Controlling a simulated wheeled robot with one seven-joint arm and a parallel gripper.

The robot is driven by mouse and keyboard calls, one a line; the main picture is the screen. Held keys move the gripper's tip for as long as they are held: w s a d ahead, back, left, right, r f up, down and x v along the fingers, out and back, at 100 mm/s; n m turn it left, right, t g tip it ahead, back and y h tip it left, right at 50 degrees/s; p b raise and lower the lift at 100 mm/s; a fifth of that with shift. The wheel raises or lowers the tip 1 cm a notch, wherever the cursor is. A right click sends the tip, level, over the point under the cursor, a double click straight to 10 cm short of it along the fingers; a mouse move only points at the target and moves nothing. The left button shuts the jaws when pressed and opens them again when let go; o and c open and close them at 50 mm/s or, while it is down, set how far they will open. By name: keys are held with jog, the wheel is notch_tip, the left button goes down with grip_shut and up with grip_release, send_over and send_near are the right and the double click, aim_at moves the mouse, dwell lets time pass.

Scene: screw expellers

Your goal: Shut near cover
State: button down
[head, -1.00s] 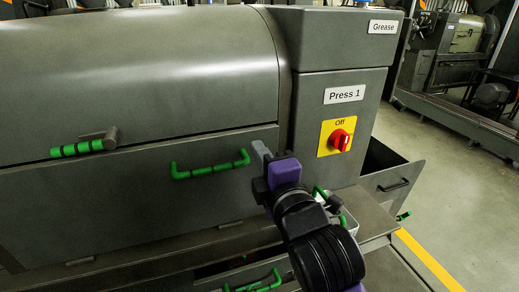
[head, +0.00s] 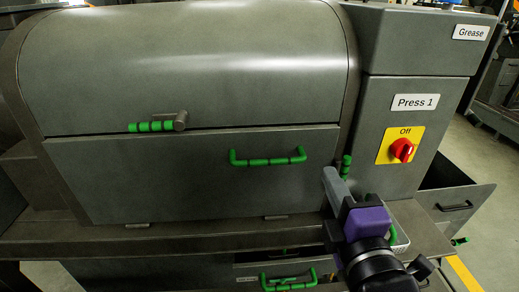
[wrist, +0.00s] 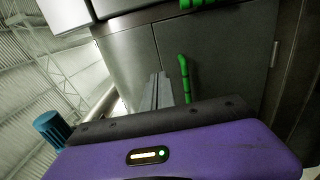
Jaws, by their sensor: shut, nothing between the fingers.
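The near cover (head: 190,185) is the flat grey front panel of the press, with a green bar handle (head: 268,161) near its upper right. It stands upright under the curved upper cover (head: 190,65), with a thin dark seam between them. I cannot tell whether it is fully flush. A green-gripped latch lever (head: 152,126) lies sideways across this seam. My gripper (head: 330,175) is shut and empty, in front of the panel's right edge, right of the handle and apart from it in the picture. In the wrist view, the gray fingers (wrist: 158,92) show beside a green handle (wrist: 184,78).
The Press 1 cabinet (head: 413,140) with its red switch (head: 402,149) stands to the right. Lower green handles (head: 288,280) show beneath the ledge (head: 180,237). An open grey bin (head: 455,190) is at the right, with clear floor beyond.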

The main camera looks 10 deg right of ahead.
jog(key=a+n+y+b, duration=0.3)
jog(key=a+n, duration=0.9)
jog(key=a, duration=1.2)
jog(key=n+h+p, duration=0.3)
jog(key=n, duration=0.3)
send_near(214, 135)
jog(key=w, duration=0.7)
jog(key=shift+d+r, duration=0.1)
jog(key=shift+r, duration=0.05)
